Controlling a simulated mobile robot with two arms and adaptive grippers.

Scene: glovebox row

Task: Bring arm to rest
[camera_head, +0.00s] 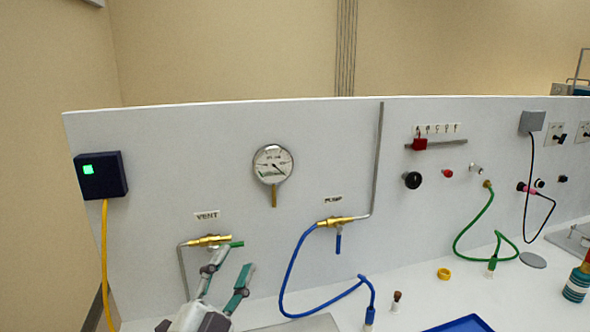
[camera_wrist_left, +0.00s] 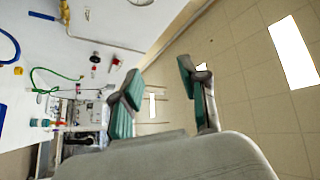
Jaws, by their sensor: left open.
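My left gripper (camera_head: 227,281) is at the bottom of the head view, in front of the white panel below the VENT label. Its two green-padded fingers are spread apart with nothing between them. In the left wrist view the same gripper (camera_wrist_left: 158,85) is open, and only background wall and floor or ceiling tiles show past its fingers. In the head view one fingertip overlaps the area just below the brass vent valve (camera_head: 209,240) and its green handle; I cannot tell whether they touch. My right gripper is not in view.
The white panel (camera_head: 150,160) holds a round gauge (camera_head: 273,164), a brass pump valve (camera_head: 335,221) with a blue hose (camera_head: 289,277), and a dark box (camera_head: 100,175) with a yellow cable.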

